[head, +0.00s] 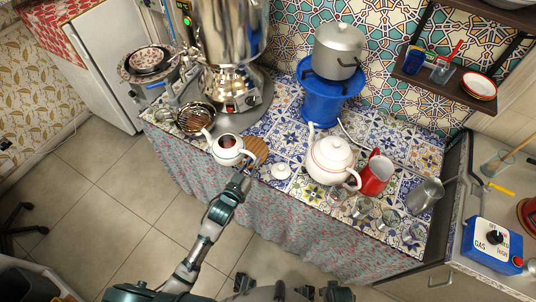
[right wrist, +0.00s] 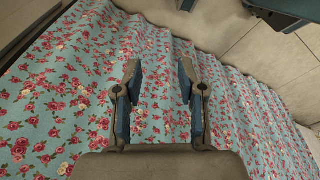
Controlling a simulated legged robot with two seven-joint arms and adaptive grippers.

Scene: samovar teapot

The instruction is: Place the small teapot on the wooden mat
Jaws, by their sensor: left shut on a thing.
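The small teapot (head: 227,151) is white with a dark band and has no lid on, so its dark inside shows. It is at the left part of the tiled counter in the head view. The round wooden mat (head: 259,149) is just right of it; the teapot overlaps its left edge in the picture. I cannot tell whether the teapot touches the mat. My left gripper (head: 242,172) is shut on the teapot at its near side; the handle is mostly hidden. In the right wrist view my right gripper (right wrist: 160,85) is open and empty in front of the flowered cloth.
A steel samovar (head: 232,50) stands behind the teapot, a metal strainer bowl (head: 196,119) to its left. The flowered cloth (head: 280,215) hangs below the counter edge.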

